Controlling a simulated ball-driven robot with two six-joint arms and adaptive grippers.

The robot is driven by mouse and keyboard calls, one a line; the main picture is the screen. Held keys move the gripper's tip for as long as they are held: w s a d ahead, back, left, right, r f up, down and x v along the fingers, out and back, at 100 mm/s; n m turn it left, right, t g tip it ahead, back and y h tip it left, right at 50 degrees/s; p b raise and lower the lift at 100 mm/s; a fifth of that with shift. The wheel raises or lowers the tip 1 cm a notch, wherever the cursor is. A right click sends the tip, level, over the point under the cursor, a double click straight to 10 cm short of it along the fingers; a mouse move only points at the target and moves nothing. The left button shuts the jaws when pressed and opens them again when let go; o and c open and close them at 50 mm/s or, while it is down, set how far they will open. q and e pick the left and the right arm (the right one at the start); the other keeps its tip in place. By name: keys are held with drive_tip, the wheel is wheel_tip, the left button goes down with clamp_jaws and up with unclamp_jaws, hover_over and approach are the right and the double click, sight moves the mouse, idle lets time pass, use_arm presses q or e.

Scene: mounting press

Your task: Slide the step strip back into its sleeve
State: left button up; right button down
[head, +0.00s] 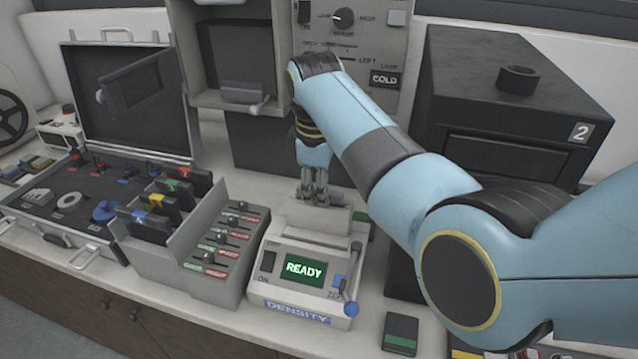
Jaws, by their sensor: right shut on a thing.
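No step strip shows clearly. A dark flat case with a green band (400,333) lies on the counter right of the meter and may be the sleeve; I cannot tell. The meter's screen (304,269) reads READY. My left gripper is not in view.
A grey rack (206,270) with dark colour-marked holders stands left of the meter. Farther left is an open case (100,210). A black box marked 2 (510,100) stands at the right, behind my right arm. A little bare counter (350,343) shows in front.

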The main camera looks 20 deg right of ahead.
drive_tip(key=c, duration=1.2)
unclamp_jaws()
drive_tip(key=shift+r, duration=0.1)
drive_tip(key=r, duration=0.8)
drive_tip(key=s+r, duration=0.1)
drive_tip(key=r, duration=0.2)
drive_tip(key=shift+a+r, duration=0.35)
drive_tip(key=shift+r, duration=0.05)
drive_tip(key=shift+w, duration=0.1)
